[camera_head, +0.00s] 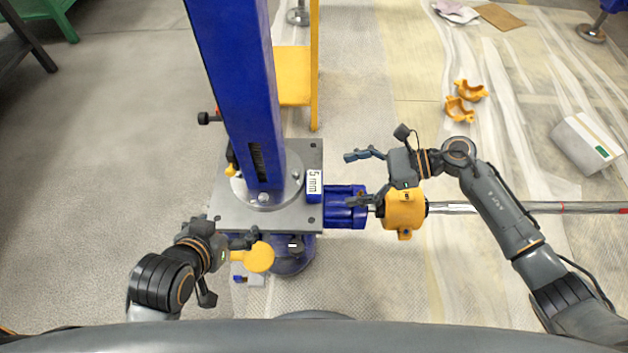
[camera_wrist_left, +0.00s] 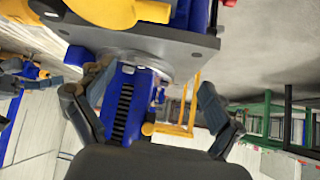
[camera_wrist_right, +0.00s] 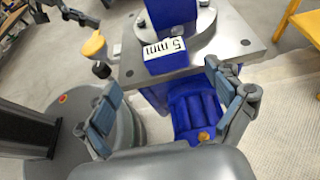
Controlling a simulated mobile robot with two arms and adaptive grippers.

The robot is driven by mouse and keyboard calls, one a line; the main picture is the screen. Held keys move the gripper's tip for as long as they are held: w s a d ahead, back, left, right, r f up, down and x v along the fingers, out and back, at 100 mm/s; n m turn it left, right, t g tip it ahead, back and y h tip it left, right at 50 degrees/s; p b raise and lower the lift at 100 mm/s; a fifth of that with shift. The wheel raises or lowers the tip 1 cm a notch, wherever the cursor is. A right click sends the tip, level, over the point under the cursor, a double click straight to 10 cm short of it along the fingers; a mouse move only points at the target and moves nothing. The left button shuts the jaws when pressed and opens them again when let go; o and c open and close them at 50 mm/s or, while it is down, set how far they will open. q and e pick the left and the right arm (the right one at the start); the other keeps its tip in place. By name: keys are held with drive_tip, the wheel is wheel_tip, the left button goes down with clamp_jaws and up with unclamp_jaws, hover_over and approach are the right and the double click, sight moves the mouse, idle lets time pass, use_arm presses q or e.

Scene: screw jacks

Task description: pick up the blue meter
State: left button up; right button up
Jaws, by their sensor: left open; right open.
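The blue meter (camera_head: 314,186) is a small blue block with a white "5 mm" label, standing on the right side of the grey jack plate (camera_head: 236,212), beside the blue column. It also shows in the right wrist view (camera_wrist_right: 165,57), label up. My right gripper (camera_head: 350,179) is open and empty, just right of the meter, with its fingers pointing towards it and apart from it. In the right wrist view the meter appears ahead, between the fingers. My left gripper (camera_head: 235,267) is open and empty, in front of the plate at lower left, away from the meter.
The tall blue column (camera_head: 236,80) rises from the plate. A blue ribbed block (camera_head: 344,207) and yellow coupling (camera_head: 405,210) lie along a metal shaft (camera_head: 560,207) at right. A yellow disc (camera_head: 260,257) is near my left gripper. Yellow half-shells (camera_head: 460,110) lie on the floor sheet.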

sight(313, 182)
drive_tip(key=x, duration=0.8)
drive_tip(key=shift+w+a+r+p, duration=0.2)
drive_tip(key=shift+w+p, duration=0.1)
drive_tip(key=shift+a+f, duration=0.15)
drive_tip(key=shift+a, duration=0.05)
drive_tip(key=c, duration=1.5)
use_arm(q)
drive_tip(key=s, duration=0.1)
drive_tip(key=s+f+g, duration=0.1)
drive_tip(key=s+a, duration=0.1)
drive_tip(key=shift+f+g+y, duration=0.3)
